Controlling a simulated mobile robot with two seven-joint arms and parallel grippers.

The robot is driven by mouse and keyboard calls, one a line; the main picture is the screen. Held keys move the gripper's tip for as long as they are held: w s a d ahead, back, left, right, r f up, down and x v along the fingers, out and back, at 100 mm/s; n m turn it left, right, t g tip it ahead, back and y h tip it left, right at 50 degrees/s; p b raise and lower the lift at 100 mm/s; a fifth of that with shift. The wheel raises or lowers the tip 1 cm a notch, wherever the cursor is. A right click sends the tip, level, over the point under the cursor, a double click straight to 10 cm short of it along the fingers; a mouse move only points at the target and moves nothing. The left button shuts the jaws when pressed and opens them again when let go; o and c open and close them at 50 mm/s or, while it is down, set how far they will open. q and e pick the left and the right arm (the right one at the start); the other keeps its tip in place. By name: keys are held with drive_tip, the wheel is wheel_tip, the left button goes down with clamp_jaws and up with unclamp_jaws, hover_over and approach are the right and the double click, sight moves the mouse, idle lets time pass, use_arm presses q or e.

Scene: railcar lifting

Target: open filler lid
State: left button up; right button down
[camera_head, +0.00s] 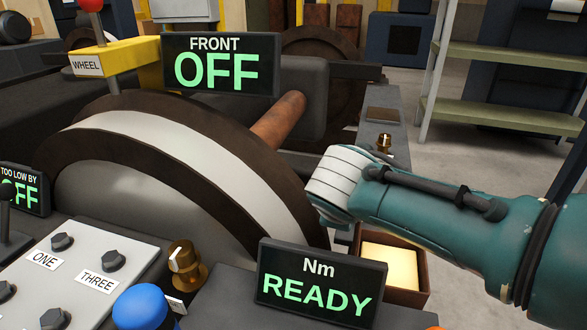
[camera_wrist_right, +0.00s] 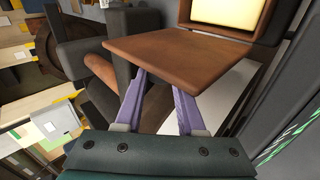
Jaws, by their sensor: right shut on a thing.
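The filler box (camera_head: 418,296) is brown with a pale cream inside, and it shows just below my right wrist in the head view. In the right wrist view its cream inside (camera_wrist_right: 226,13) shows at the top. The brown flat lid (camera_wrist_right: 185,52) stands open in front of it, away from the opening. The two purple fingers of my right gripper (camera_wrist_right: 160,82) reach the lid's near edge and are shut on it. The fingertips are partly hidden under the lid. In the head view, my wrist hides the fingers and the lid. My left gripper is not in view.
A large wheel (camera_head: 190,130) fills the left. A sign reading "Nm READY" (camera_head: 318,285) stands close below my right arm. A "FRONT OFF" sign (camera_head: 220,65) is above the wheel. A button panel (camera_head: 75,275) is at the lower left. Shelves (camera_head: 500,55) stand beyond clear floor.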

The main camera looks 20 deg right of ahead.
drive_tip(key=shift+a+f, duration=0.1)
drive_tip(key=shift+f, duration=0.05)
drive_tip(key=c, duration=0.9)
unclamp_jaws()
drive_tip(key=o, duration=0.4)
drive_tip(key=p+v, duration=0.6)
drive_tip(key=v, duration=0.4)
drive_tip(key=shift+p, duration=0.35)
